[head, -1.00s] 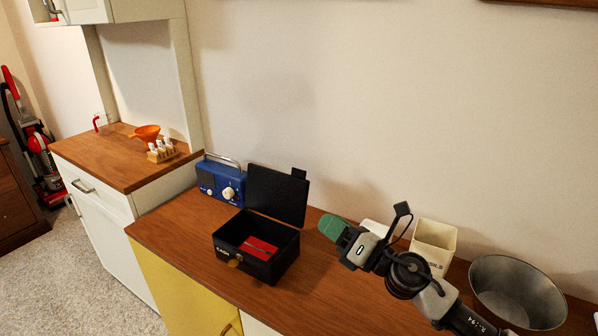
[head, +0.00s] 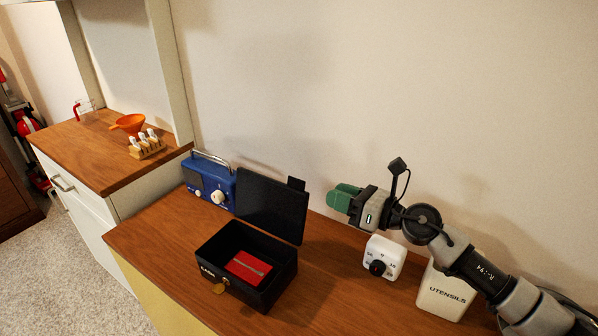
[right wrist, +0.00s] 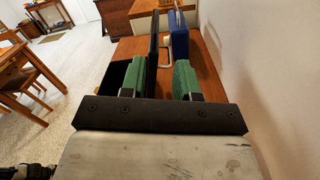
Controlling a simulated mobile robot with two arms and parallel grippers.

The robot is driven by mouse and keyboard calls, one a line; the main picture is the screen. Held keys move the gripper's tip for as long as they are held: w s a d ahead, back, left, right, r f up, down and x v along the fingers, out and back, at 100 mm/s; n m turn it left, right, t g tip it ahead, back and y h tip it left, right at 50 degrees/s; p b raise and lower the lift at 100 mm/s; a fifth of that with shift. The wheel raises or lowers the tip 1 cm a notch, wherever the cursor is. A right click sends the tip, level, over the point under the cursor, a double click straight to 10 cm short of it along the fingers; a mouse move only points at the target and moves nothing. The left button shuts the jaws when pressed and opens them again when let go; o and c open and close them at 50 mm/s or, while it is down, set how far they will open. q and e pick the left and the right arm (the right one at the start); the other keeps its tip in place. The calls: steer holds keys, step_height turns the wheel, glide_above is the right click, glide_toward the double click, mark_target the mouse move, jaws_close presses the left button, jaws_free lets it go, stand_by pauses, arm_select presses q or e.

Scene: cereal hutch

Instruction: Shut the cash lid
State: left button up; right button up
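The black cash box (head: 235,284) stands on the wooden counter with its lid (head: 272,205) open, tilted up at the back. A red item (head: 248,267) lies inside, and a brass-coloured tag hangs at the front. My right gripper (head: 342,197) has green fingertips and is raised to the right of the lid, apart from it. In the right wrist view the fingers (right wrist: 160,80) are spread with nothing between them, and the lid (right wrist: 154,40) shows edge-on beyond them. My left gripper is not in view.
A blue radio (head: 209,184) stands close to the left of the lid. A white timer (head: 382,257) and a utensils canister (head: 445,292) stand under my right arm. The wall is close behind.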

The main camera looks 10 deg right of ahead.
mark_target(297, 181)
steer(key=p+x, duration=0.2)
steer(key=x, duration=0.7)
steer(key=shift+a+r, duration=0.15)
steer(key=shift+a, duration=0.1)
steer(key=shift+w+a, duration=0.25)
steer(key=shift+a, duration=0.2)
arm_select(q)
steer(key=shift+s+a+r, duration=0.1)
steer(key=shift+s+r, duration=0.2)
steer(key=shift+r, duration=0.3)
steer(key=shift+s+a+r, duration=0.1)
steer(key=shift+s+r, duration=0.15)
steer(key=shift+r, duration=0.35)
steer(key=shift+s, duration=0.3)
arm_select(e)
jaws_close()
